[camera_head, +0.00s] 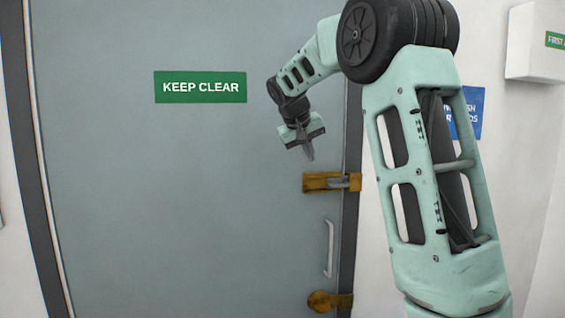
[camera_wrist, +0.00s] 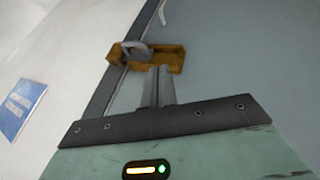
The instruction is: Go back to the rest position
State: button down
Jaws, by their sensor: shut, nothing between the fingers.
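My gripper (camera_head: 309,154) is shut and empty in front of the grey door, with its fingers pointing down. It is just above the brass latch (camera_head: 322,182) at the door's right edge, and in the head view the two look apart. In the wrist view my shut fingers (camera_wrist: 158,72) point toward the same brass latch (camera_wrist: 156,56), whose grey bolt lies across the door edge. Whether the fingertips touch the latch cannot be told from the wrist view.
The grey door (camera_head: 180,200) is closed and bears a green KEEP CLEAR sign (camera_head: 200,87). A door handle (camera_head: 328,248) and a lower brass fitting (camera_head: 328,301) sit below the latch. A white first aid box (camera_head: 535,42) and a blue sign (camera_head: 468,112) are on the right wall.

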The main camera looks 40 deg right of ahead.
jog(key=s+a+f+n+y+b, duration=0.1)
jog(key=a+f+n+y, duration=0.15)
jog(key=a+f, duration=0.6)
jog(key=s+a+f+n+t+y+b, duration=0.1)
jog(key=s+a+f+n, duration=0.15)
jog(key=a, duration=1.15)
jog(key=s+a+f+n+y+b, duration=0.1)
jog(key=a+f+n+y, duration=0.15)
jog(key=a+f, duration=0.6)
jog(key=s+a+f+n+b, duration=0.1)
jog(key=s+a+f+n, duration=0.1)
jog(key=s+a, duration=0.3)
jog(key=s+a+f+n+g+b, duration=0.1)
jog(key=s+a+f, duration=0.3)
jog(key=s, duration=0.6)
jog(key=s+a+f+n+g+y, duration=0.1)
jog(key=s+a+f+n, duration=0.2)
jog(key=s+a, duration=0.4)
jog(key=shift+s+a+f+n+b, duration=0.25)
jog(key=shift+s+f+n+b, duration=0.1)
jog(key=shift+f+b, duration=0.1)
